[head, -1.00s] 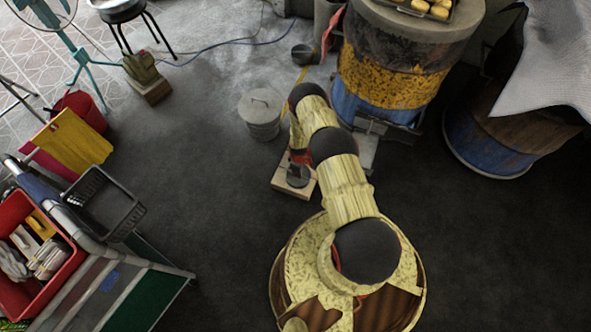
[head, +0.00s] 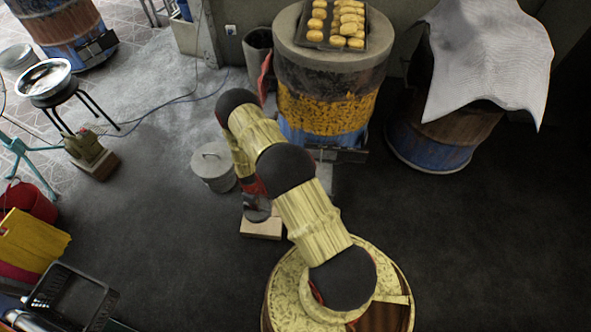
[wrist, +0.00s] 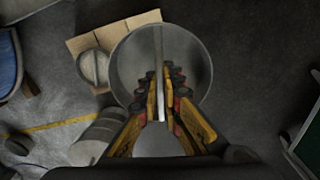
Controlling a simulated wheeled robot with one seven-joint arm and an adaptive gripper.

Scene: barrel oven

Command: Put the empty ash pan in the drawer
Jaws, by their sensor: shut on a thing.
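In the wrist view my gripper (wrist: 162,82) is shut on a round grey metal pan (wrist: 194,62), apparently the ash pan, with a pale upright strip across its middle. The pan is held over dark floor, beside a pale wooden board (wrist: 75,43). The barrel oven (head: 327,108) stands up and right of my gripper. Its drawer area (head: 345,155) is low at the blue base, partly behind my arm; I cannot tell how far the drawer is open.
A lidded grey bin (head: 212,168) stands just left of my arm. The wooden board (head: 262,229) lies below my gripper. A cloth-covered barrel (head: 440,130) stands right of the oven. A black crate (head: 70,298) is at lower left. Floor at right is clear.

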